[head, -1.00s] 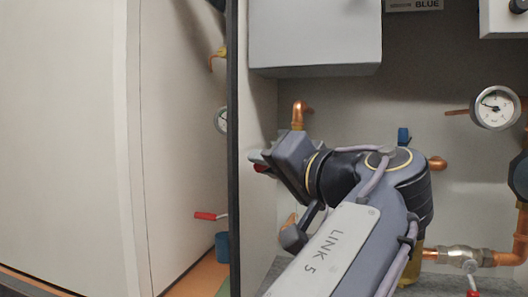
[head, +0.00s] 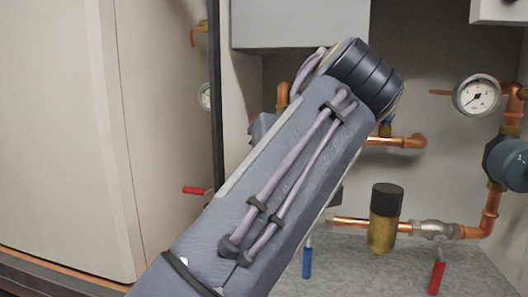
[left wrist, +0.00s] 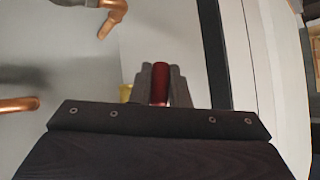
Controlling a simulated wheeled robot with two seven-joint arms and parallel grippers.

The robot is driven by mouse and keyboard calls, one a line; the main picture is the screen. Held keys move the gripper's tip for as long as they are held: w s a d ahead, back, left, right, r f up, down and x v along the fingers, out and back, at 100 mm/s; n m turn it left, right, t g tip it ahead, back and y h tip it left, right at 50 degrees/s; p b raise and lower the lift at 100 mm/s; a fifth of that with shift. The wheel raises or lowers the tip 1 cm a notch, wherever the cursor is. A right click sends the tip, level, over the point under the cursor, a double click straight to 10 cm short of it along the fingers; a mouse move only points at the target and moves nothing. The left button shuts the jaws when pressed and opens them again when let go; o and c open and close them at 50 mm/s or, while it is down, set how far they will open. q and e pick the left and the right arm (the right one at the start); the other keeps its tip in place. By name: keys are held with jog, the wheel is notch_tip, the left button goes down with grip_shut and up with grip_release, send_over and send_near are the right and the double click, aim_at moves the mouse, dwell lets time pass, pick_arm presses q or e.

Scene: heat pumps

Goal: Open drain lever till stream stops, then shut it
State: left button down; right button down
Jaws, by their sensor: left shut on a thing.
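In the left wrist view, my left gripper (left wrist: 160,72) is shut on a red lever handle (left wrist: 161,88), which stands between its two dark fingers. A small yellow part (left wrist: 126,92) shows just left of the fingers; I cannot tell whether it is the lever's valve. In the head view, my left arm crosses the middle and hides most of the gripper and the lever it holds. No water stream is visible. My right gripper is in neither view.
A pressure gauge (head: 477,96) and copper pipe (head: 400,141) are on the right. A brass part with a black cap (head: 385,218) stands beside a red lever (head: 437,277); a blue lever (head: 307,262) hangs left of it. Another red lever (head: 194,190) is at far left.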

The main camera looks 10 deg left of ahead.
pick_arm(q)
jog(key=shift+d+h, duration=0.2)
jog(key=shift+h, duration=0.2)
dwell(0.3)
jog(key=c, duration=1.4)
grip_release()
jog(key=p+v, duration=0.2)
jog(key=v, duration=0.5)
jog(key=shift+s+d+r, duration=0.2)
jog(key=shift+r, duration=0.1)
